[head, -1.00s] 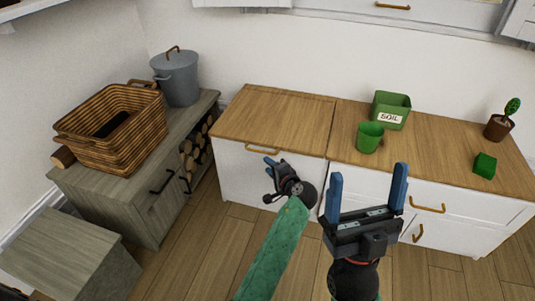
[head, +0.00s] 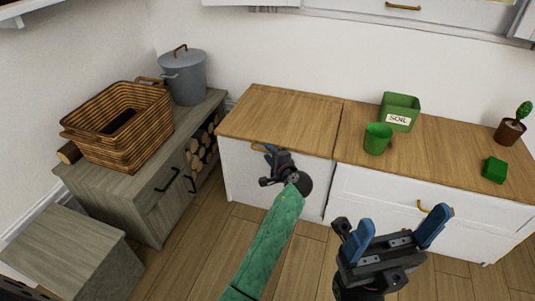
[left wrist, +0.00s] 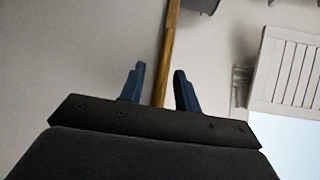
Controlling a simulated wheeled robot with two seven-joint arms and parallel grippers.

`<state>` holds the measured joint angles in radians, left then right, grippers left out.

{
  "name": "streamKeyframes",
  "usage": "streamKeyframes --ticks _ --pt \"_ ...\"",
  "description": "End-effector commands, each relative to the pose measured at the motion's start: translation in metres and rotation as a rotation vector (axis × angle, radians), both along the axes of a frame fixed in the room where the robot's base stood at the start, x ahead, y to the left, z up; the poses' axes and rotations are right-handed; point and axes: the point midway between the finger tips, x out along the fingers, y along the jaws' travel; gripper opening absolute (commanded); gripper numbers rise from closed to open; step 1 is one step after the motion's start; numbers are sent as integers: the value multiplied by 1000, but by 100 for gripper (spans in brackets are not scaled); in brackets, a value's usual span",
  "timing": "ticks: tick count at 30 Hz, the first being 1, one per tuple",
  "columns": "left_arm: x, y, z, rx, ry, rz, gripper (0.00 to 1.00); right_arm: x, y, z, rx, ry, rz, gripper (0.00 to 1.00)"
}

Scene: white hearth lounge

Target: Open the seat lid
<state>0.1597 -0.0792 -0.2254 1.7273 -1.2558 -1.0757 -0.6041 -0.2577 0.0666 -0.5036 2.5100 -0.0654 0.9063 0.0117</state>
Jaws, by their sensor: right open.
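The seat lid (head: 285,113) is a wooden panel lying shut on the left part of a white bench. Its brass handle (head: 260,148) is at the front edge, largely hidden by my left gripper (head: 271,151). In the left wrist view a brown wooden strip (left wrist: 169,50), seemingly the lid's edge, runs between the two blue fingers (left wrist: 158,80). The fingers are apart, with a gap visible beside the strip; I cannot tell whether either touches it. My right gripper (head: 405,226) is open and empty in front of the bench.
A wicker basket (head: 120,125) and grey lidded bucket (head: 184,76) stand on the left cabinet. The lid top is clear.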

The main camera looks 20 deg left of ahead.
Motion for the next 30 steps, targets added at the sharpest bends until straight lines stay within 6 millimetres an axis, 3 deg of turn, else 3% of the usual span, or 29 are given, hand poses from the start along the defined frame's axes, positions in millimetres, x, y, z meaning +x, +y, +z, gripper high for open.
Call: streamKeyframes --ticks 5,13,18,30 --pt "12 11 -3 -1 -1 0 32 0 1 -6 -8 3 -2 83" --pt "14 13 -2 -1 -1 -1 32 0 1 -6 -9 5 -3 83" --pt "14 13 -2 -1 -1 -1 0 0 1 -6 -9 4 -3 83" --pt "13 13 -1 -1 1 0 0 0 1 -4 -9 4 -2 83"
